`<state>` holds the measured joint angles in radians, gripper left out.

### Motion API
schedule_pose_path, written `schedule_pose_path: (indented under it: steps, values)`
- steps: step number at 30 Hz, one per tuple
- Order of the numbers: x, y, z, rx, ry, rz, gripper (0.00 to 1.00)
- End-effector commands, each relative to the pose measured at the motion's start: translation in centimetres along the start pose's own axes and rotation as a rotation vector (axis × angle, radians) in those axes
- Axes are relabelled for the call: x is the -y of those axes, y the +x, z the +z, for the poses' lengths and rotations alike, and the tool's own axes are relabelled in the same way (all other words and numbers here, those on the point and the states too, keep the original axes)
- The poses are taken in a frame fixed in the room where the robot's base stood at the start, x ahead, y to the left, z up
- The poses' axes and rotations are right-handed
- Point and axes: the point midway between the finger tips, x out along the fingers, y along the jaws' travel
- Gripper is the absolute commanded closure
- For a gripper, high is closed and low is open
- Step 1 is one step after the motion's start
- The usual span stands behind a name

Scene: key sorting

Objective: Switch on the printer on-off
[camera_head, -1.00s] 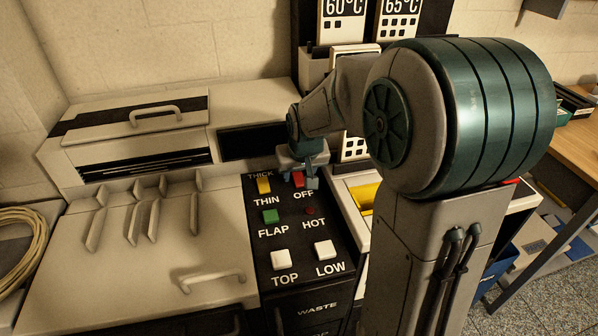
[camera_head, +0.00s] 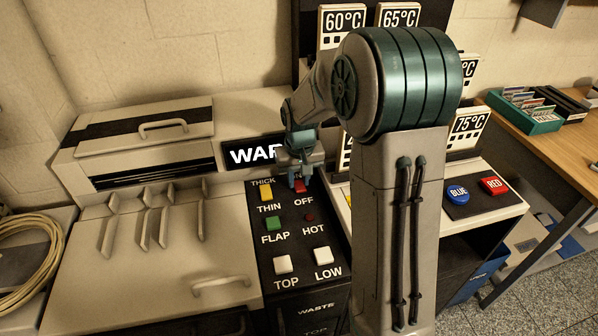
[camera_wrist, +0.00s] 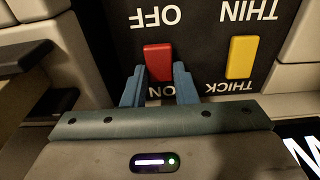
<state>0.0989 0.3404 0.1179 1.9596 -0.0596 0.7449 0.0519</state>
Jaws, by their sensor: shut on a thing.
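The red on-off switch (camera_head: 301,187) is on the black control panel (camera_head: 262,236), between the labels OFF and ON. In the wrist view the red switch (camera_wrist: 158,59) sits between the two blue fingers of my gripper (camera_wrist: 159,72). My gripper (camera_head: 299,178) reaches down onto it and is shut on it. The fingers hide part of the ON label. The display (camera_head: 252,153) behind the panel is lit with white letters that begin "WAR"; my gripper hides the rest.
The yellow THICK/THIN switch (camera_head: 266,195) is just left of the red one. The green FLAP button (camera_head: 273,222), the dark red HOT lamp (camera_head: 310,217) and white TOP (camera_head: 283,263) and LOW (camera_head: 322,255) buttons are nearer me.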

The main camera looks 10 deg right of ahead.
Motion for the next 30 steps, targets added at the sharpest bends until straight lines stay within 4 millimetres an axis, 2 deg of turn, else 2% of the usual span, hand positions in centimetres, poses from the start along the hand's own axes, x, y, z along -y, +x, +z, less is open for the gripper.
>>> schedule_pose_path:
  steps: [8, 9, 11, 12, 20, 23, 26, 30]
  values:
    - [0.1, 0.0, -0.1, 0.001, -0.001, 0.0, 0.97]
    - [0.1, 0.0, -0.1, 0.001, -0.001, 0.0, 0.72]
    - [0.1, 0.0, -0.1, 0.001, -0.001, 0.0, 0.55]
    - [0.0, 0.0, -0.1, 0.001, -0.001, 0.0, 0.53]
    - [0.0, -0.1, -0.1, 0.001, 0.0, 0.0, 0.53]
    - [0.0, -0.8, -0.1, -0.001, 0.0, 0.0, 0.53]
    - [0.0, -2.2, -0.1, -0.003, 0.001, 0.0, 0.53]
    - [0.0, -5.3, -0.2, -0.005, 0.001, 0.0, 0.53]
